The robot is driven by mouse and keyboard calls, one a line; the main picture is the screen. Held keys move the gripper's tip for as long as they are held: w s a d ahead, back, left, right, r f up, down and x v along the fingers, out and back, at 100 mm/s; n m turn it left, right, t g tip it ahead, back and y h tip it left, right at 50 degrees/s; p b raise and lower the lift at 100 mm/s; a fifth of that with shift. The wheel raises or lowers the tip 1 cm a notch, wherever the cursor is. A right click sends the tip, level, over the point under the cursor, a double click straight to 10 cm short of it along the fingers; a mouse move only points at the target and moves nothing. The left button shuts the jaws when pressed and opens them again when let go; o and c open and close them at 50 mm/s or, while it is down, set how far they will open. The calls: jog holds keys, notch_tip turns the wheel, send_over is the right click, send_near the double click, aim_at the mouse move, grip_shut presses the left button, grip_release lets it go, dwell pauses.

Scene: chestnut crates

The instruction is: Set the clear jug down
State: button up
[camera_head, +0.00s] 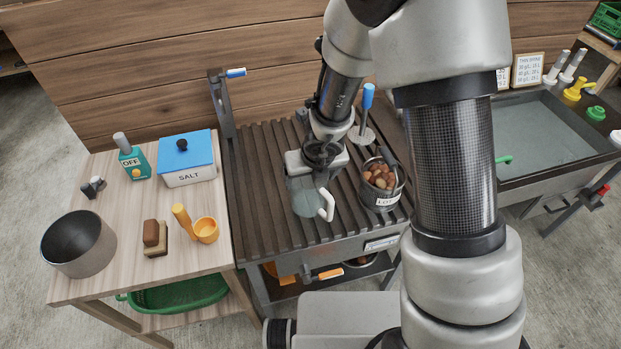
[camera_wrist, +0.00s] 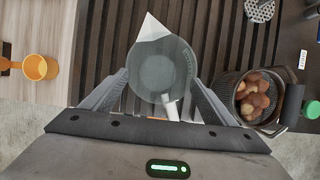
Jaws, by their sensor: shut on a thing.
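The clear jug (camera_head: 304,199) is a see-through vessel with a white handle, over the dark slatted rack (camera_head: 262,160). It also shows in the wrist view (camera_wrist: 160,68), with its pale spout pointing up and its handle toward my gripper. My gripper (camera_head: 312,165) is shut on the jug, one finger on each side of it in the wrist view (camera_wrist: 160,95). The jug looks upright. I cannot tell whether its base touches the slats.
A dark pot of chestnuts (camera_head: 365,192) stands just right of the jug. The table at left holds a salt box (camera_head: 188,170), an orange scoop (camera_head: 206,230), a brush (camera_head: 155,238) and a grey pot (camera_head: 78,244). Slats left of the jug are clear. A water basin (camera_head: 545,130) is at right.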

jog(key=o, duration=2.1)
jog(key=shift+r, duration=0.1)
jog(key=p+v, duration=0.5)
jog(key=v, duration=0.7)
